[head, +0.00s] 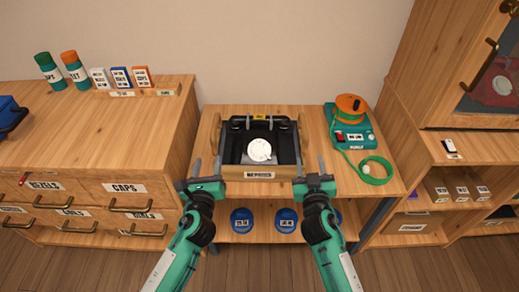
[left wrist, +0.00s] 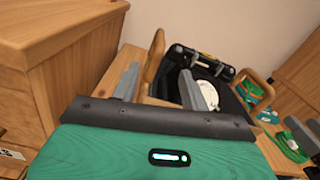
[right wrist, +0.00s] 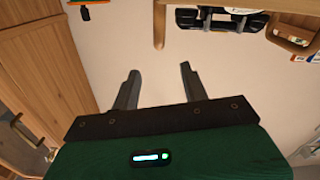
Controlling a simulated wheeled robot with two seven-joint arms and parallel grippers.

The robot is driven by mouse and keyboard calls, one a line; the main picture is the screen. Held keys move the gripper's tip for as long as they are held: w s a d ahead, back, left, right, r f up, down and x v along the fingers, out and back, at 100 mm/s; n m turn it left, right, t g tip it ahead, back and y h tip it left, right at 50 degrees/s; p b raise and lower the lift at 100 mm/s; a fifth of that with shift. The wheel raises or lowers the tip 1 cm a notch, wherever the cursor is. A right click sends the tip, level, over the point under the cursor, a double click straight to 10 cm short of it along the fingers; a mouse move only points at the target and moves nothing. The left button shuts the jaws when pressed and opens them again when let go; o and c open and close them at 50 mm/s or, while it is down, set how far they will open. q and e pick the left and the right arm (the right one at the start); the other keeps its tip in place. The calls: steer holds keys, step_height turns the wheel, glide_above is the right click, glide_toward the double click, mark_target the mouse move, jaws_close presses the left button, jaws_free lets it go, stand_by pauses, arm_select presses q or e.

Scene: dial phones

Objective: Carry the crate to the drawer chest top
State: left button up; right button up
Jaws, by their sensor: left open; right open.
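The wooden crate (head: 287,172) stands on the middle bench with a label on its front and an upright handle at each side. A black phone with a white dial (head: 259,150) sits in it. My left gripper (head: 206,167) is open near the crate's front left; in the left wrist view the left handle (left wrist: 154,58) shows just beyond and between its fingers. My right gripper (head: 313,166) is open near the front right; the right wrist view shows a handle (right wrist: 160,24) beyond its fingers. Both are empty. The drawer chest (head: 100,162) stands left, its top (head: 110,122) above the bench.
Bottles (head: 76,70) and small boxes (head: 120,78) line the chest top's back; a blue object (head: 10,115) is at its left. A teal device with an orange reel (head: 350,105) and green cord stands right of the crate.

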mark_target(213, 136)
arm_select(q)
steer(key=shift+w, duration=0.1)
arm_select(e)
steer(key=shift+w, duration=0.1)
arm_select(q)
steer(key=w, duration=1.3)
steer(key=shift+w, duration=0.3)
arm_select(e)
steer(key=w, duration=1.3)
steer(key=shift+w+d, duration=0.1)
steer(key=shift+w, duration=0.2)
arm_select(q)
jaws_close()
arm_select(e)
jaws_close()
arm_select(q)
steer(key=shift+r, duration=0.2)
arm_select(e)
steer(key=shift+r, duration=0.15)
